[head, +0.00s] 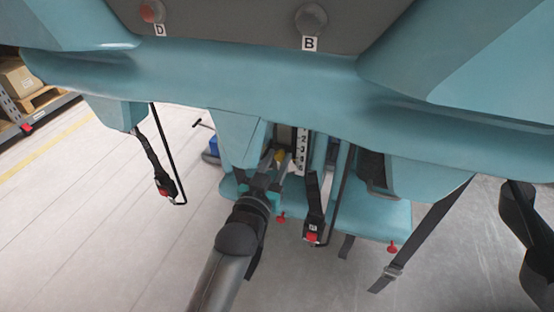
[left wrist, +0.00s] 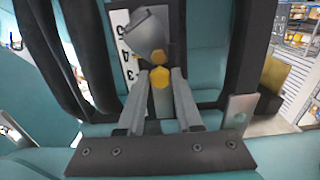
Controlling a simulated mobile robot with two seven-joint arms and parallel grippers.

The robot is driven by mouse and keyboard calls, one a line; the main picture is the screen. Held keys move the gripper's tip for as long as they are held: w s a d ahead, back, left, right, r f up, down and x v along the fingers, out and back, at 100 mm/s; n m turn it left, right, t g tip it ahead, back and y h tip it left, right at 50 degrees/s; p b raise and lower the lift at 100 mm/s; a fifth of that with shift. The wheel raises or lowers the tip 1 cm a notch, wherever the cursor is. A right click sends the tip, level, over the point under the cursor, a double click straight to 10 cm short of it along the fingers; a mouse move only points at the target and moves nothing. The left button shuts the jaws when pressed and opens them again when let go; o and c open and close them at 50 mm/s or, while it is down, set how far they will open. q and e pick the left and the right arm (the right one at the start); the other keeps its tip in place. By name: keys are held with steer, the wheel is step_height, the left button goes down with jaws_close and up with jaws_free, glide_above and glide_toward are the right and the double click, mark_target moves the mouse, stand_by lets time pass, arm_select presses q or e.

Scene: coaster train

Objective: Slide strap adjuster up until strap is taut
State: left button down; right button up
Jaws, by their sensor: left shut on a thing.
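My left gripper (head: 276,163) reaches in under the teal train body, beside a white numbered scale (head: 301,152). In the left wrist view its fingers (left wrist: 160,95) are closed around a yellow hexagonal knob on a grey piece (left wrist: 151,27), which looks like the strap adjuster. The scale (left wrist: 127,50) stands just left of it in that view. Dark straps (left wrist: 88,50) run up on the left there, and a dark strap (head: 313,195) hangs right of the scale in the head view. I cannot tell how taut the adjuster's strap is. My right gripper is not in view.
Teal seats and panels (head: 240,90) crowd close above my left gripper. A red-buttoned buckle (head: 312,235) hangs to its right and another (head: 166,187) to its left. A loose strap with a metal slide (head: 392,271) hangs further right.

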arm_select(q)
steer(key=shift+r, duration=0.1)
steer(key=c, duration=0.6)
jaws_free()
steer(key=shift+f, duration=0.2)
